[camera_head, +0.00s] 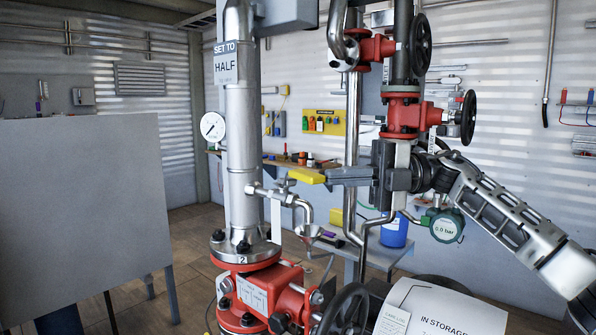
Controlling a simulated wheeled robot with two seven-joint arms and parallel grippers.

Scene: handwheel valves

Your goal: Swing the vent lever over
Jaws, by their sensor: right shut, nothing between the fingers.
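The vent lever (307,176) has a yellow handle that points right from a small metal vent valve (282,190) on the side of the big upright pipe (242,130). A bent spout (306,211) leads down from this valve over a small funnel (309,232). My right gripper (330,176) comes in from the right, shut and empty, with its fingertips close to the right end of the yellow handle. I cannot tell whether they touch it. My left gripper is not in view.
A round gauge (212,127) sits left of the big pipe. Red valves with black handwheels (468,117) stand behind and above my right gripper. A thinner pipe (353,130) runs upright close by. A red valve body (262,290) and another handwheel (345,312) are below. A grey panel (85,210) stands left.

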